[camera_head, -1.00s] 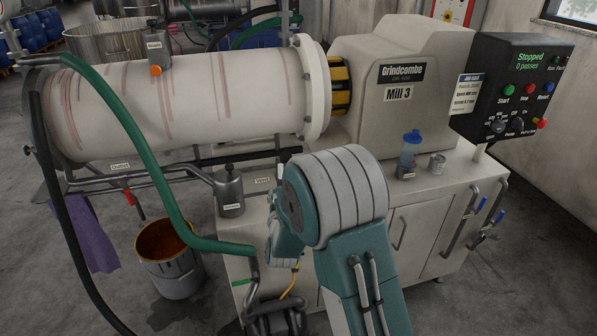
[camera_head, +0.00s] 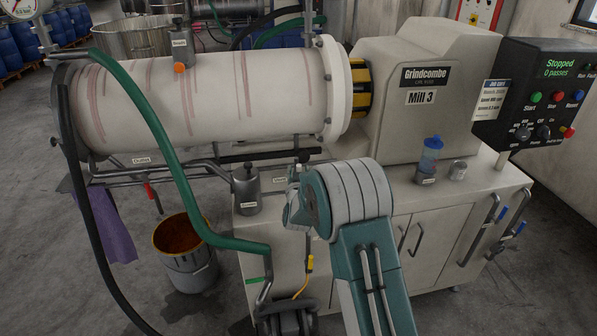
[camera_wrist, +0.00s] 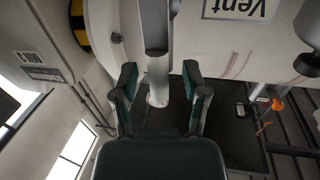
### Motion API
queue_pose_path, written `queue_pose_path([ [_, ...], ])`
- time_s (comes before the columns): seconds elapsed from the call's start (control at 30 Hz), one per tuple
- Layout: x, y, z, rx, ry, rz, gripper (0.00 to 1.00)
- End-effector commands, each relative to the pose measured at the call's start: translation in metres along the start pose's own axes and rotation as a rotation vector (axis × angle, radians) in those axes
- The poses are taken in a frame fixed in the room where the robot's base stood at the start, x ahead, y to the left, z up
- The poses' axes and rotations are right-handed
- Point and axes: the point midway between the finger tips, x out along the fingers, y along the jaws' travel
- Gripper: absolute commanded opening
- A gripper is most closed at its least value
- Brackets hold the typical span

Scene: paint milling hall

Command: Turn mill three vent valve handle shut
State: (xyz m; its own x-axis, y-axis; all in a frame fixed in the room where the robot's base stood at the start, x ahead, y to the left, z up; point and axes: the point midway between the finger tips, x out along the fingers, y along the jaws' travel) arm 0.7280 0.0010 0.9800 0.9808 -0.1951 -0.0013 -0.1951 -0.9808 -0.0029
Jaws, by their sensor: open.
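A Vent label (camera_wrist: 240,8) shows upside down at the top of the wrist view. In that view a grey metal bar with a pale, rounded end (camera_wrist: 158,88) runs down from the top between my fingers. It looks like the vent valve handle, but its pivot is not clear. My gripper (camera_wrist: 160,76) is open, with one teal finger on each side of the bar and visible gaps. In the head view the small Vent label (camera_head: 279,180) sits on mill three (camera_head: 425,97), just left of my arm. My arm hides most of the gripper there.
A control panel (camera_head: 540,92) reads Stopped, 0 passes. A green hose (camera_head: 165,150) hangs at left, above a bucket (camera_head: 186,262) with orange-brown contents. Floor at right is clear.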

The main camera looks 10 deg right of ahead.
Motion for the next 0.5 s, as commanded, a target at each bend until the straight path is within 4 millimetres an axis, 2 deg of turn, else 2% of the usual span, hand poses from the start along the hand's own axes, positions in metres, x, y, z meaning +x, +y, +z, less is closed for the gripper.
queue_pose_path([
  [0.07, -0.0001, 0.0001, 0.0000, 0.000, 0.000, 0.000, 0.58],
  [0.1, -0.0001, 0.0001, -0.0001, 0.000, 0.000, 0.000, 0.54],
  [0.17, -0.0002, 0.0001, -0.0001, 0.000, 0.000, 0.000, 0.27],
  [0.2, -0.0002, 0.0001, -0.0001, 0.000, 0.000, 0.000, 0.09],
  [0.23, -0.0002, 0.0000, -0.0001, 0.000, 0.000, 0.000, 0.00],
  [0.5, 0.0002, -0.0003, -0.0002, 0.003, 0.000, -0.001, 0.00],
])
